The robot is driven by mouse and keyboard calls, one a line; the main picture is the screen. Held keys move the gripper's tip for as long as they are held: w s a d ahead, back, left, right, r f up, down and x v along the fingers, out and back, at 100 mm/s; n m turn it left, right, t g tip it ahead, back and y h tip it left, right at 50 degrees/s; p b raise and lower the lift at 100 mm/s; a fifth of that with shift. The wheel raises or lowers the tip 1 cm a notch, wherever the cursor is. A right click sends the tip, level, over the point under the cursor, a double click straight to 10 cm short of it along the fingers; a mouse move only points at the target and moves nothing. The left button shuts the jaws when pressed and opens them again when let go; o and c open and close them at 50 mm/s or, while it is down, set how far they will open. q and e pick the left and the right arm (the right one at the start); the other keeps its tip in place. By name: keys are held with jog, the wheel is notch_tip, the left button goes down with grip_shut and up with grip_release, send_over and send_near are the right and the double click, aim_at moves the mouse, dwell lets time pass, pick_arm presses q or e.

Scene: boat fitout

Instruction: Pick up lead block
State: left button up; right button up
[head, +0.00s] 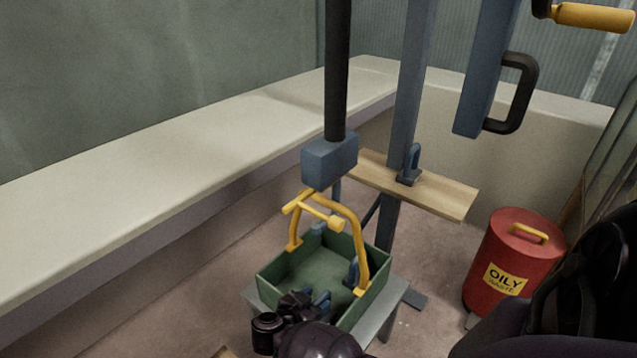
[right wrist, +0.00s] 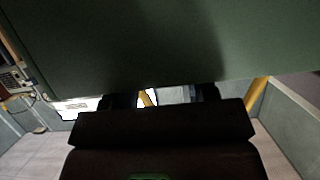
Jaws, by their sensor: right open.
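I cannot tell for certain which piece is the lead block. A small blue-grey block with an upright loop handle (head: 409,172) sits on a wooden plank. Similar blue-grey pieces (head: 352,273) lie inside a green tray (head: 290,318) with a yellow carrying handle (head: 357,235). My right gripper (head: 305,303) is at the tray's near side, open, seen from behind; its fingertips are partly hidden. In the right wrist view, a green panel fills the top, and the two dark fingers (right wrist: 162,97) stand apart below it, with nothing clearly held between them. My left gripper is out of view.
The tray rests on a grey stand (head: 382,318). A black post with a blue-grey block (head: 330,162) hangs above it. The wooden plank (head: 447,197) crosses a grey upright behind. A red oily-waste bin (head: 510,262) stands right; a pale bench (head: 180,145) runs along the left.

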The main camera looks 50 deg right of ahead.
jog(key=shift+s+d+f, duration=0.1)
jog(key=shift+d+f, duration=0.3)
jog(key=shift+f, duration=0.05)
jog(key=c, duration=0.9)
grip_shut()
jog(key=shift+a, duration=0.25)
